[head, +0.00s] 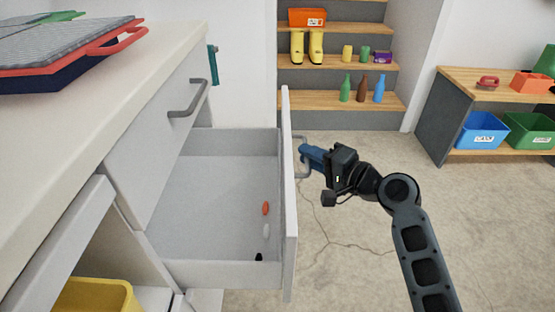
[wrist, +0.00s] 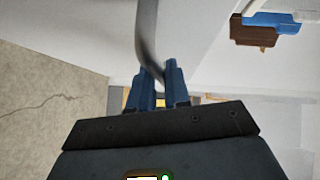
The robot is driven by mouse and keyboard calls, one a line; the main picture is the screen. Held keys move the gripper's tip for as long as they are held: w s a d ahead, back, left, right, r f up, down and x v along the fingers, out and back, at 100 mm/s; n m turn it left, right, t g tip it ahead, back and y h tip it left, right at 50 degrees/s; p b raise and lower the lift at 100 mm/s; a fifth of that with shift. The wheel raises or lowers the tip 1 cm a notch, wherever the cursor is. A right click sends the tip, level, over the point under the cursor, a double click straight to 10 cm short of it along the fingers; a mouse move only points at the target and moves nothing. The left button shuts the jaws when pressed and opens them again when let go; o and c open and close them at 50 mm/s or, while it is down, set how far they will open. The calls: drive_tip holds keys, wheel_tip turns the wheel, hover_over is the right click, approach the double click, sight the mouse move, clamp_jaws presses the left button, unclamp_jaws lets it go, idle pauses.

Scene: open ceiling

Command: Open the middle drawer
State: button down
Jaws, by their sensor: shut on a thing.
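The middle drawer (head: 210,205) of the white cabinet is pulled well out, and its inside shows in the head view. In the wrist view the blue fingers of my gripper (wrist: 160,88) are closed around the curved handle (wrist: 146,35). The fingers partly hide the handle.
A closed upper drawer with a grey handle (head: 188,100) sits above. A yellow bin (head: 95,297) stands in the cabinet's open lower part. Wooden steps (head: 335,28) with boots and bottles are behind; a low shelf (head: 440,115) with bins is at right. The floor between is clear.

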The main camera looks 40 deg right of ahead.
drive_tip(key=s+d, duration=0.4)
drive_tip(key=d, duration=0.1)
drive_tip(key=shift+s+d, duration=0.15)
drive_tip(key=shift+d, duration=0.25)
drive_tip(key=c, duration=1.2)
unclamp_jaws()
drive_tip(key=shift+o, duration=0.2)
drive_tip(key=s+d+r, duration=0.1)
drive_tip(key=s, duration=0.6)
drive_tip(key=shift+s+p, duration=0.3)
drive_tip(key=shift+p, duration=0.15)
